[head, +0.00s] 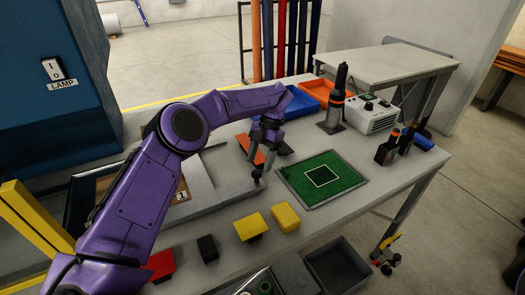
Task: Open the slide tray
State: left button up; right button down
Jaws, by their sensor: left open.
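The slide tray (228,184) is a flat light-grey panel on the left part of the workbench. It is partly hidden behind my purple left arm. A small dark upright knob (257,181) stands near its right end. My left gripper (268,160) is open and points down just above and behind the knob, at the tray's right end. I cannot tell whether its fingers touch the knob. My right gripper is not in view.
A green mat (322,178) lies right of the gripper. Yellow blocks (286,217), a dark block (207,249) and a red block (161,265) line the front. An orange bin (318,91), a black upright tool (337,95) and a white control box (371,114) stand behind. A blue cabinet (50,90) is at left.

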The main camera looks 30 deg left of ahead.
pick_arm(q)
jog(key=p+v, duration=0.2)
jog(key=v, duration=0.5)
dwell(0.3)
